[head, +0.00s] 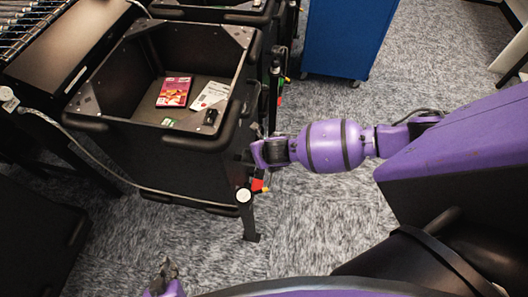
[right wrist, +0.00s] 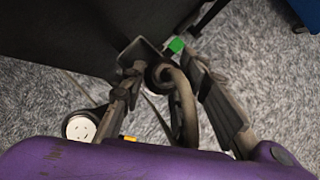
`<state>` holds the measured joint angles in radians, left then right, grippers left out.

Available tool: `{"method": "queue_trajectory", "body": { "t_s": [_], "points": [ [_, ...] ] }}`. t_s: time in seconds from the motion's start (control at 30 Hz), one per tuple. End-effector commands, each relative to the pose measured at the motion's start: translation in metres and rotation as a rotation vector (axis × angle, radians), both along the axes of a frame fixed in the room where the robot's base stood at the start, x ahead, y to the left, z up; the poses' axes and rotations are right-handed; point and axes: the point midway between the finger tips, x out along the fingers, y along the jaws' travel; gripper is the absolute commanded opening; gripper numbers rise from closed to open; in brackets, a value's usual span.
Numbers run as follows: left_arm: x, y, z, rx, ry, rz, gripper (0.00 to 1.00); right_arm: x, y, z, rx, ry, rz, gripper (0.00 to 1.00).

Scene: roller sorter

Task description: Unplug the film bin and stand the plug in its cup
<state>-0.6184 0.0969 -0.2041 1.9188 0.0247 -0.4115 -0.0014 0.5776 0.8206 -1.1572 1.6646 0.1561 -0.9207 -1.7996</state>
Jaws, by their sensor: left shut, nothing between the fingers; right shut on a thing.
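The film bin (head: 150,45) is a large black open box with film cases lying inside. My right gripper (head: 258,152) is at the bin's near right corner, its fingers mostly hidden in the head view. In the right wrist view its fingers (right wrist: 165,85) are shut on a dark part with a thick curved cable (right wrist: 180,95), which looks like the plug. Whether the plug is seated cannot be told. A white round face with small holes (right wrist: 80,128) is beside the fingers. My left gripper (head: 167,268) is shut and empty, low in the head view. I cannot make out the cup clearly.
A grey cable (head: 95,158) runs along the bin's side from a white disc (head: 8,94). A roller conveyor (head: 28,30) is at the upper left. A blue cabinet (head: 348,35) stands behind. A post with a white disc (head: 243,195) stands below my right gripper. Carpet is clear at centre right.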

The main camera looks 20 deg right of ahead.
Motion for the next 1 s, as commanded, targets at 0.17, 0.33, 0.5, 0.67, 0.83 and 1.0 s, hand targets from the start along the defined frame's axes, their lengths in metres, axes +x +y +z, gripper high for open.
{"method": "queue_trajectory", "body": {
  "t_s": [0.17, 0.33, 0.5, 0.67, 0.83, 1.0],
  "points": [
    [-0.003, 0.0, -0.003, 0.0, 0.007, 0.0, 0.0, 0.006, 0.008, 0.0, 0.002, 0.001, 0.001, 0.0],
    [-0.005, 0.0, -0.005, 0.001, 0.012, 0.0, 0.0, 0.012, 0.014, -0.001, 0.002, 0.001, 0.0, 0.0],
    [-0.007, 0.0, -0.007, 0.0, 0.017, 0.001, 0.0, 0.018, 0.02, -0.001, 0.0, 0.001, 0.0, 0.0],
    [-0.009, 0.0, -0.009, 0.0, 0.022, 0.0, 0.0, 0.023, 0.026, -0.001, 0.001, 0.001, 0.001, 0.0],
    [-0.01, 0.0, -0.01, 0.0, 0.024, 0.0, 0.0, 0.026, 0.029, 0.0, 0.001, 0.0, 0.001, 0.0],
    [-0.01, 0.0, -0.01, 0.0, 0.024, 0.0, 0.0, 0.026, 0.029, 0.0, 0.001, 0.0, 0.001, 0.0]
  ]
}}
